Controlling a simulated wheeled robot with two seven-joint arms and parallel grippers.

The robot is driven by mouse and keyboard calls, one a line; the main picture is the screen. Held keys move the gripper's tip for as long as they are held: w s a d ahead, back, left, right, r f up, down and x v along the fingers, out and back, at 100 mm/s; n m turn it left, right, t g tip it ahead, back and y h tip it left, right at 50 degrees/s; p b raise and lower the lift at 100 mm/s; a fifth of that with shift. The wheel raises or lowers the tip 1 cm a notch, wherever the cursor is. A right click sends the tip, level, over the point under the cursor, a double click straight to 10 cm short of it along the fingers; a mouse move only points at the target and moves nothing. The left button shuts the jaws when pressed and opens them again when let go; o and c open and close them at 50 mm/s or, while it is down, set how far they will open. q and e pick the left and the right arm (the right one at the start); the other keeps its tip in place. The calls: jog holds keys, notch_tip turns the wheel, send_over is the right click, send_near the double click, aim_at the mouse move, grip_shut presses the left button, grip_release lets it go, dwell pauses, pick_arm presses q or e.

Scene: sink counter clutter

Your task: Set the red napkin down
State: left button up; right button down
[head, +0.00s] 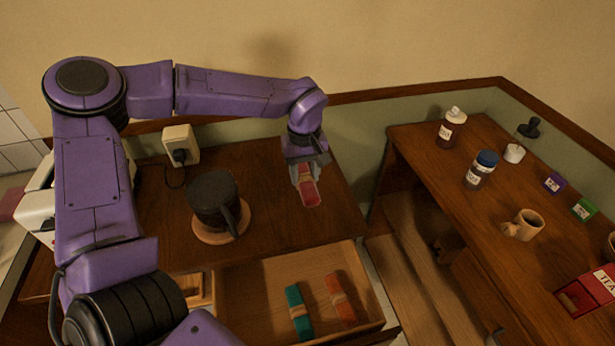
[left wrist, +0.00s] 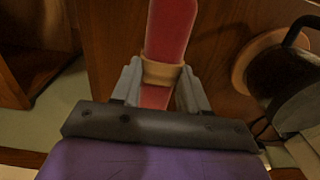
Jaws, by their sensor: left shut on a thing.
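The red napkin (head: 308,188) is a rolled strip with a tan band, held in my left gripper (head: 305,172) over the right part of the wooden counter (head: 285,215). In the left wrist view the red napkin (left wrist: 170,35) sticks out past the fingers, and my left gripper (left wrist: 160,85) is shut on it around the tan band. I cannot tell from the views whether the napkin touches the counter. My right gripper is not in view.
A dark pot (head: 213,194) stands on a round wooden board (head: 240,226) left of the napkin. An open drawer (head: 243,295) below holds a teal napkin (head: 298,310) and an orange napkin (head: 340,299). A second table with bottles (head: 481,170) and a mug (head: 527,223) stands right.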

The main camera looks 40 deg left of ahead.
aim_at(310, 175)
pick_arm(q)
jog(key=w+f, duration=0.2)
jog(key=f, duration=0.1)
jog(key=shift+w+a+f+p, duration=0.2)
jog(key=shift+w+p, duration=0.1)
jog(key=shift+w, duration=0.1)
jog(key=shift+w+a+f, duration=0.1)
jog(key=shift+f, duration=0.2)
notch_tip(310, 175, down, 3)
jog(key=shift+w+f+p, duration=0.1)
jog(key=shift+f+p, duration=0.1)
jog(key=shift+p, duration=0.1)
jog(key=shift+w+f, duration=0.15)
jog(key=shift+s+f, duration=0.1)
jog(key=shift+s, duration=0.1)
jog(key=o, duration=0.8)
jog(key=shift+c, duration=0.2)
jog(key=o, duration=0.3)
jog(key=shift+w, duration=0.1)
